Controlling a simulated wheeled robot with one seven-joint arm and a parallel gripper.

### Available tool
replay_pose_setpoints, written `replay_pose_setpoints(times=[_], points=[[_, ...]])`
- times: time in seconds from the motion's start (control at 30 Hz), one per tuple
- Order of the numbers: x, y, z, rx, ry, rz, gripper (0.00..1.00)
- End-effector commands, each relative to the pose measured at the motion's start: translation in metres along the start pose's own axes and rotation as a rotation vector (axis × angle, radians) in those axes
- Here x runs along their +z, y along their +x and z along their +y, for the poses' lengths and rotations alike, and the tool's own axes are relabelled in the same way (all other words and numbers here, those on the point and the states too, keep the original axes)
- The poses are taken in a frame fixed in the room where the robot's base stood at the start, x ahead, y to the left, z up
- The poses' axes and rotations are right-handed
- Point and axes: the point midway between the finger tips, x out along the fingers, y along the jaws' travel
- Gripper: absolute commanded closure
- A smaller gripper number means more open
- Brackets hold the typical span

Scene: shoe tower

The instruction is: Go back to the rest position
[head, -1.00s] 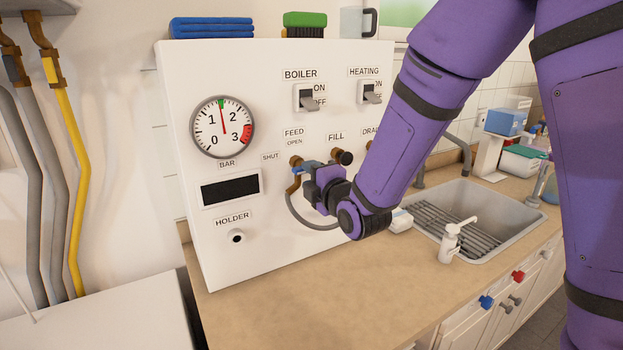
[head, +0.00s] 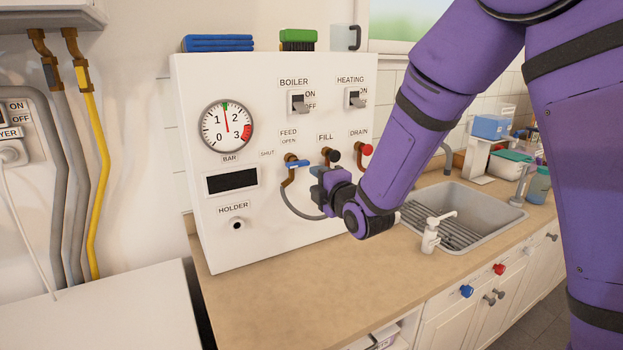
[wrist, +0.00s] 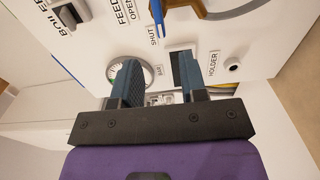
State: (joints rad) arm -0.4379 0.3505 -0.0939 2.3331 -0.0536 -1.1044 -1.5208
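My gripper (head: 320,188) is in front of the lower part of the white boiler panel (head: 290,245), and my arm comes in from the upper right. In the wrist view the two fingers of my gripper (wrist: 156,78) are apart with nothing between them. They appear clear of the panel. The blue-handled feed valve (head: 297,163) is just above and left of my gripper; its blue handle (wrist: 157,18) also shows in the wrist view. The black fill knob (head: 333,155) and red drain knob (head: 366,150) are in view. My gripper partly hides the grey hose (head: 290,207).
A wooden counter (head: 265,285) runs below the panel. A sink (head: 480,215) and a white soap dispenser (head: 431,237) are to the right. Pipes (head: 80,160) line the left wall.

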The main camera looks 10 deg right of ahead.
Motion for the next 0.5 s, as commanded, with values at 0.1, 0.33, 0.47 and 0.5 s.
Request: replay_pose_setpoints(times=[0.1, 0.33, 0.47, 0.5], points=[[0.010, -0.007, 0.012, -0.035, 0.061, -0.022, 0.61], [0.045, -0.049, 0.046, -0.193, 0.334, -0.130, 0.61], [0.062, -0.082, 0.062, -0.282, 0.507, -0.214, 0.61], [0.067, -0.093, 0.066, -0.308, 0.561, -0.242, 0.61]])
